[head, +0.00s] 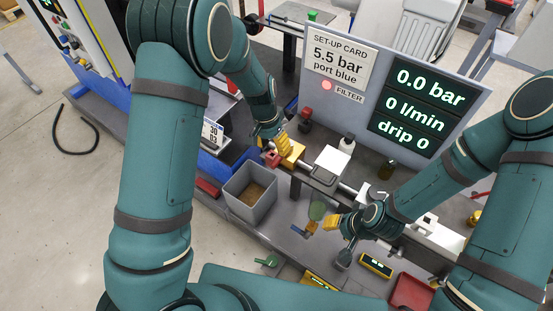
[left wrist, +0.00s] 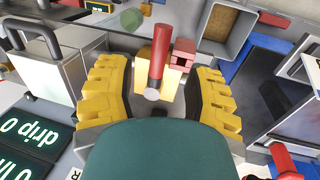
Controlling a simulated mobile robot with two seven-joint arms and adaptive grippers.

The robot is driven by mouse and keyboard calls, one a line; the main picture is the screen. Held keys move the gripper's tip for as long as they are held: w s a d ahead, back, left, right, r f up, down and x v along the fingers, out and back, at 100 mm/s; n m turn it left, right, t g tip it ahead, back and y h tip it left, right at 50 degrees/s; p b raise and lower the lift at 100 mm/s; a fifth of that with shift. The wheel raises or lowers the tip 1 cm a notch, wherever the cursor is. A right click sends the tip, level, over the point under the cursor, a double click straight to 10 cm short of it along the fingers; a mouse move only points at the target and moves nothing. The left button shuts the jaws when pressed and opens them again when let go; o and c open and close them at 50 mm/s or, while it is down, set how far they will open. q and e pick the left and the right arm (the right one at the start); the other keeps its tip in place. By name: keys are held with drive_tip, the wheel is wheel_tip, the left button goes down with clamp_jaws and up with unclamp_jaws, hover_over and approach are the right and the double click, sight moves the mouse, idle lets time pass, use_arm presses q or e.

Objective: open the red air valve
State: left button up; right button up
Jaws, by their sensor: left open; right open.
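The red air valve shows in the left wrist view as a red lever (left wrist: 160,50) on a yellowish body, with a small red block (left wrist: 183,54) beside it. My left gripper (left wrist: 158,88) is open, with one yellow finger on each side of the lever; I cannot tell whether either touches it. In the head view the left gripper (head: 287,150) is at the bench line, and a red part (head: 271,159) of the valve shows just left of it, the rest hidden. My right gripper (head: 338,223) is open near a blue-and-brass fitting (head: 305,230).
A display (head: 416,108) reads 0.0 bar, 0 l/min, drip 0. The set-up card (head: 340,55) says 5.5 bar, port blue. A grey bin (head: 235,204) stands close left of the valve. A clear greenish bowl (head: 317,210) is beside the right gripper. A red tray (head: 411,291) lies front right.

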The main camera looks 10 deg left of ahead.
sight(276, 159)
use_arm(q)
drive_tip(key=f, duration=0.4)
drive_tip(key=d+f, duration=0.1)
drive_tip(key=shift+s+f+b, duration=0.2)
drive_tip(key=shift+f+b, duration=0.1)
drive_tip(key=shift+f, duration=0.1)
clamp_jaws()
